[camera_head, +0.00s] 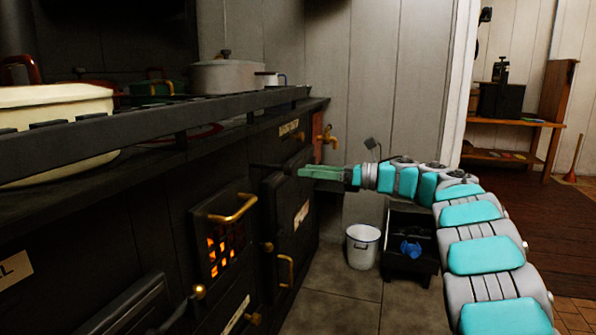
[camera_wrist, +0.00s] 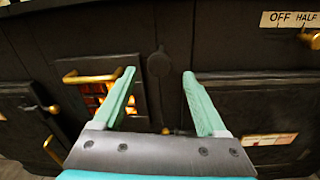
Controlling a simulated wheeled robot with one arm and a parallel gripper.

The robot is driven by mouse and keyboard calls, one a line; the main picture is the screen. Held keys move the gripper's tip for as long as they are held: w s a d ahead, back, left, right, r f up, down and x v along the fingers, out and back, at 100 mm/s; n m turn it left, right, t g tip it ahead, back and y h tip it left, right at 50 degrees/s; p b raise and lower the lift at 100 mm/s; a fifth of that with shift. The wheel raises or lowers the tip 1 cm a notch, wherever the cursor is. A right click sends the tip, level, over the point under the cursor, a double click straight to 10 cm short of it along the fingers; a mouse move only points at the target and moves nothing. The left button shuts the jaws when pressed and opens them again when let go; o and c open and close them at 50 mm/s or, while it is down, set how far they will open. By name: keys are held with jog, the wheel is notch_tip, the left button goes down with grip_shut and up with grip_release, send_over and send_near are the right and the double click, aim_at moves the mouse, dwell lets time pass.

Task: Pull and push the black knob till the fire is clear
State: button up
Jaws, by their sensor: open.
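The dark stove front (camera_head: 245,190) fills the left of the head view. In the wrist view a round black knob (camera_wrist: 159,63) shows on the stove front, between and just beyond my fingertips. In the head view a thin black rod, probably the same knob's, sticks out by the fingertips. My gripper (camera_head: 303,172), with green fingers, is open and empty; its spread fingers also show in the wrist view (camera_wrist: 159,74). I cannot tell whether it touches the knob. The fire (camera_head: 224,250) glows orange behind a barred grate, and in the wrist view (camera_wrist: 96,88) too.
Brass handles (camera_head: 235,208) and a brass tap (camera_head: 329,138) jut from the stove. Pots (camera_head: 222,77) stand on the railed top. A white bucket (camera_head: 362,246) and a black bin (camera_head: 410,262) stand on the floor beyond my arm. Open floor lies in front of the stove.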

jog(key=shift+s+d, duration=0.2)
jog(key=shift+d, duration=0.3)
